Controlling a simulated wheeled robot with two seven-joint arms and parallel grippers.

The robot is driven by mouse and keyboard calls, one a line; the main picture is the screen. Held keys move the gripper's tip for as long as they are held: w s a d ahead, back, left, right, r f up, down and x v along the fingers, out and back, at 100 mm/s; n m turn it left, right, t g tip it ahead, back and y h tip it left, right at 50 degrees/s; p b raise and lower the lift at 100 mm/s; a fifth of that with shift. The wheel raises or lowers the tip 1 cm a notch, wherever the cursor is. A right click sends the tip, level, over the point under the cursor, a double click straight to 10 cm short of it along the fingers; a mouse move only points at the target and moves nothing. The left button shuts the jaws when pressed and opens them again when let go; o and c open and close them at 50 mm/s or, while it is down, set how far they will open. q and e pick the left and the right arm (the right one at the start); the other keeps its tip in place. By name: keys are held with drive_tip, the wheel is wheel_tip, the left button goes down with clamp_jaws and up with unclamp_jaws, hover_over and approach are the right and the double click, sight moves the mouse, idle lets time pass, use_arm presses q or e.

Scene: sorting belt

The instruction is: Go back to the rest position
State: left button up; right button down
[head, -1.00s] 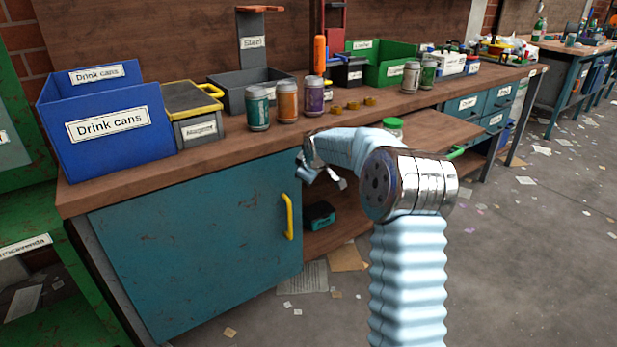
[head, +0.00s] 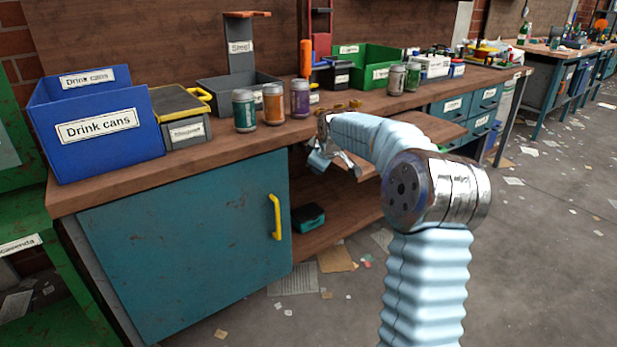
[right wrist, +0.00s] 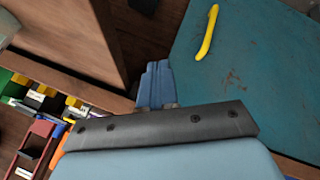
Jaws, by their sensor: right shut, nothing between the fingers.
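My right gripper (head: 336,163) is in front of the workbench, beside the open shelf space and clear of the bench edge in the head view. Its fingers (right wrist: 156,84) are shut with nothing between them in the right wrist view. My left gripper is not in view. The task names no objects.
The wooden bench top (head: 225,153) carries a blue "Drink cans" bin (head: 100,150), a grey and yellow box (head: 187,134), several cans, a green bin (head: 366,72) and an orange-handled tool (head: 305,58). The teal cabinet door (head: 180,235) is shut. Papers litter the open floor at right.

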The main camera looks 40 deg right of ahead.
drive_tip(key=s+a+f+m+g+y, duration=0.1)
drive_tip(key=a+f+y, duration=0.1)
drive_tip(key=a+f, duration=1.05)
drive_tip(key=s+a+f+m+g+y, duration=0.1)
drive_tip(key=a+f+y, duration=0.1)
drive_tip(key=a+f, duration=1)
drive_tip(key=s+a+f+m+g+y, duration=0.1)
drive_tip(key=s+a+f, duration=0.4)
drive_tip(key=s, duration=0.3)
drive_tip(key=s+a+f+m+g+y, duration=0.1)
drive_tip(key=s+a+f+m, duration=0.1)
drive_tip(key=s+a+f, duration=0.3)
drive_tip(key=s+a+f+m+g+y, duration=0.1)
drive_tip(key=s+a+f, duration=0.5)
drive_tip(key=s, duration=0.7)
drive_tip(key=shift+f+g, duration=0.6)
drive_tip(key=shift+f, duration=0.25)
